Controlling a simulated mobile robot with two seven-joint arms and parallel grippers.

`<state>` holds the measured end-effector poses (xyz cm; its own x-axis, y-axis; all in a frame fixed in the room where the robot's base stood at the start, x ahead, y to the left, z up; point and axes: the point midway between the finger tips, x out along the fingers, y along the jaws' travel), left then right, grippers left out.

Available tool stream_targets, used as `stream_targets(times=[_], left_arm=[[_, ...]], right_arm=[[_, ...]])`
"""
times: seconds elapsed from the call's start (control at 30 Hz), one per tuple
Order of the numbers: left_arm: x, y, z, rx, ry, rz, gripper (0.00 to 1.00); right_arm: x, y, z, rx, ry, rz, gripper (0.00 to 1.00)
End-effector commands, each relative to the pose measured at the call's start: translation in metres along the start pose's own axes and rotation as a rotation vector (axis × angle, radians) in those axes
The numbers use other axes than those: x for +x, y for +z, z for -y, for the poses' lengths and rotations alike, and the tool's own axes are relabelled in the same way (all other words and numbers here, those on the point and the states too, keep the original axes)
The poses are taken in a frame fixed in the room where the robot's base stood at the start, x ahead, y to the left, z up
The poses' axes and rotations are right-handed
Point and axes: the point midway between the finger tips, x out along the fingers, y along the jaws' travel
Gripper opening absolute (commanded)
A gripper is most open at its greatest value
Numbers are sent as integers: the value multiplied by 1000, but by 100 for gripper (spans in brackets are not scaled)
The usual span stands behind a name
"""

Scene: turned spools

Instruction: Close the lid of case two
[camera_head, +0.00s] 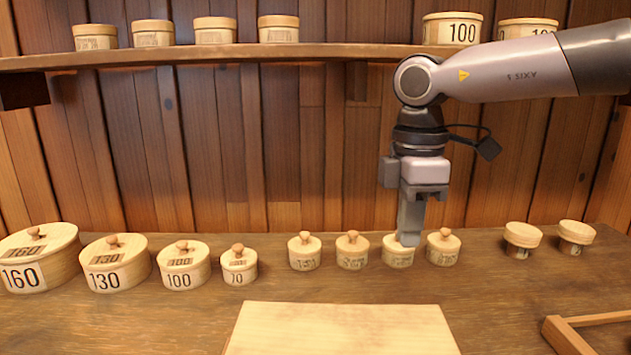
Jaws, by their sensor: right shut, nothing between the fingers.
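No label reading "two" can be made out, so I cannot tell which container is case two. Several small round wooden boxes with knobbed lids stand in a row: the first (304,252), the second (352,251), the third (398,255) and the fourth (443,249). Their labels are too small to read. My right gripper (409,240) is shut and empty, pointing down at the third box's top. Its fingers hide that box's knob, if there is one; I cannot tell whether they touch it. My left gripper is not in view.
Larger lidded boxes marked 160 (38,262), 130 (115,265), 100 (183,267) and 70 (239,266) stand left. Two wide-topped pieces (522,238) (576,236) stand right. A pale board (340,330) and wooden frame (565,335) lie in front. A shelf (230,54) holds more boxes.

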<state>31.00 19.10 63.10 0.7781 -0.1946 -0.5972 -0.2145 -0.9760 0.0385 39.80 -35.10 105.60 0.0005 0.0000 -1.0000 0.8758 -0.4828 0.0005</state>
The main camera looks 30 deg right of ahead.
Motion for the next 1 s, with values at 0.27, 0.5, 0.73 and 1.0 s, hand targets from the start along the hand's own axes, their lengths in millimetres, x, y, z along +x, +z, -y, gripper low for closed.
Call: stream_targets(times=[0.27,0.5,0.73,1.0], left_arm=[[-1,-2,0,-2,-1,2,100],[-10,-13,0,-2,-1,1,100],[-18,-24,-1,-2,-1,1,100],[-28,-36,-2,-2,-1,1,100]], right_arm=[[-4,0,0,0,0,0,0],[-23,0,0,0,1,0,0],[-41,0,0,1,1,0,0],[-63,0,0,0,1,1,0]])
